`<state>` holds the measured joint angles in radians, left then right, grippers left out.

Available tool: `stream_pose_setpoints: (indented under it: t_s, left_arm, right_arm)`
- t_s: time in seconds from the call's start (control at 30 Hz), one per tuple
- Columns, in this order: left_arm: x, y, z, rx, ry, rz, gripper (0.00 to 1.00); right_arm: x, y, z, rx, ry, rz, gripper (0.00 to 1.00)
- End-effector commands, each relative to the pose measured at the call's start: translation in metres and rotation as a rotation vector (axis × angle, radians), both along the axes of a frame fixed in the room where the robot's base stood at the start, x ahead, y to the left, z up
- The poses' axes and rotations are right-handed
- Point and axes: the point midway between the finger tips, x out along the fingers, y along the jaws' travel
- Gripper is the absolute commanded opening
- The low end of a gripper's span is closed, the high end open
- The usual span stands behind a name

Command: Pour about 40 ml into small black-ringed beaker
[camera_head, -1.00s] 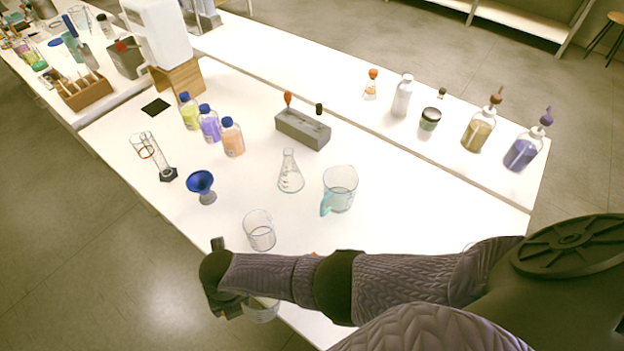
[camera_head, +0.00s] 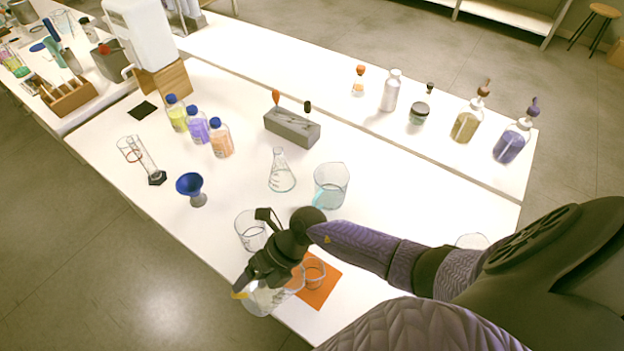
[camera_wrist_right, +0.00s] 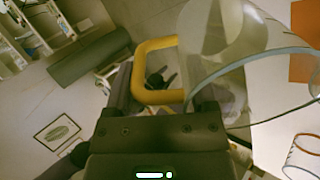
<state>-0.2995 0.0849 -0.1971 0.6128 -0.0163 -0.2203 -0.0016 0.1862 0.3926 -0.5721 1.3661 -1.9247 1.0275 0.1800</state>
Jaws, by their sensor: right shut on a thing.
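My right gripper (camera_head: 262,280) is shut on the yellow handle (camera_wrist_right: 155,65) of a clear glass jug (camera_head: 262,300). The jug is at the table's front edge, left of an orange mat, and its large clear mouth (camera_wrist_right: 265,85) fills the upper right of the wrist view. I cannot tell how much liquid is in it. A small clear beaker (camera_head: 314,273) stands upright on the orange mat (camera_head: 323,290), just right of the jug. Its ring colour is not clear from here. Another beaker (camera_wrist_right: 303,157) shows at the wrist view's lower right. My left gripper is not in view.
A clear beaker (camera_head: 246,232) stands close behind my gripper. A larger jug (camera_head: 331,187), a conical flask (camera_head: 281,172) and a blue funnel (camera_head: 189,186) stand farther back. Another glass rim (camera_head: 472,241) shows behind my right arm. The table's middle right is clear.

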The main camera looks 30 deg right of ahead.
Motion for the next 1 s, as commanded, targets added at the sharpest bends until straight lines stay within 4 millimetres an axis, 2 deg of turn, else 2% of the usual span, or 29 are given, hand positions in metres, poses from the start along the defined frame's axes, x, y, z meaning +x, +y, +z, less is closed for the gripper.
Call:
stream_pose_setpoints:
  t_s: [0.1, 0.33, 1.0]
  left_arm:
    - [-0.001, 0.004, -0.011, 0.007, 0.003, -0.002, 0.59]
    - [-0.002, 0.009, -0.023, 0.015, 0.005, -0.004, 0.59]
    - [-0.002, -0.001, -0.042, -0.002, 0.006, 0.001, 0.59]
  right_arm:
    - [-0.001, -0.005, 0.003, 0.065, -0.006, 0.0, 0.0]
    - [-0.001, -0.013, 0.014, 0.168, -0.015, -0.001, 0.0]
    - [-0.002, -0.026, 0.029, 0.329, -0.027, -0.001, 0.0]
